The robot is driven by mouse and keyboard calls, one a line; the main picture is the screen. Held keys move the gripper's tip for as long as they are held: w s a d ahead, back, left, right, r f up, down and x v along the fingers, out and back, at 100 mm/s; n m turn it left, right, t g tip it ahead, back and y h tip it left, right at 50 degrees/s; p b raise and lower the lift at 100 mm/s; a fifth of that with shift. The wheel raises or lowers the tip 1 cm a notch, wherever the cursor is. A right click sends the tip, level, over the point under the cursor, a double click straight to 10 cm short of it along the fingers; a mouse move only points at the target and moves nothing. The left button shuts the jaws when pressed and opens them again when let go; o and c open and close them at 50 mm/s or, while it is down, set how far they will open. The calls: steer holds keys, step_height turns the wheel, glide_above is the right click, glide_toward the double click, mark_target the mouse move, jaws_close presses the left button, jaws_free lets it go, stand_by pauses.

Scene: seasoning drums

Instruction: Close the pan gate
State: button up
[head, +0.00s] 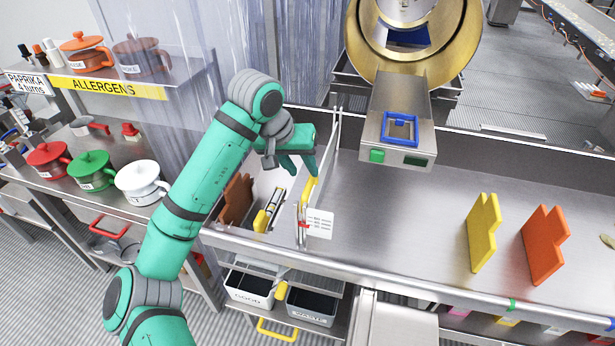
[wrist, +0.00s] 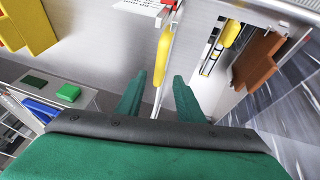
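A thin upright metal panel (head: 331,150), which looks like the pan gate, runs from the back wall of the pan towards its front edge. A yellow handle (head: 309,189) sits on its top edge and also shows in the wrist view (wrist: 163,55). My gripper (head: 301,171) is over this panel, just behind the handle. In the wrist view my gripper's green fingers (wrist: 158,92) are spread, one on each side of the panel line, with a gap between them and nothing held. Whether a finger touches the panel I cannot tell.
A white card (head: 319,224) hangs at the panel's front end. Left of it are a second yellow handle (head: 267,212) and a brown plate (head: 236,202). Yellow (head: 483,232) and orange (head: 544,243) plates stand in the pan at right. A metal box (head: 396,125) overhangs the back wall.

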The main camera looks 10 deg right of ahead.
mark_target(310, 180)
steer(key=shift+x, duration=2.7)
steer(key=shift+c, duration=0.3)
steer(key=shift+d, duration=0.1)
jaws_close()
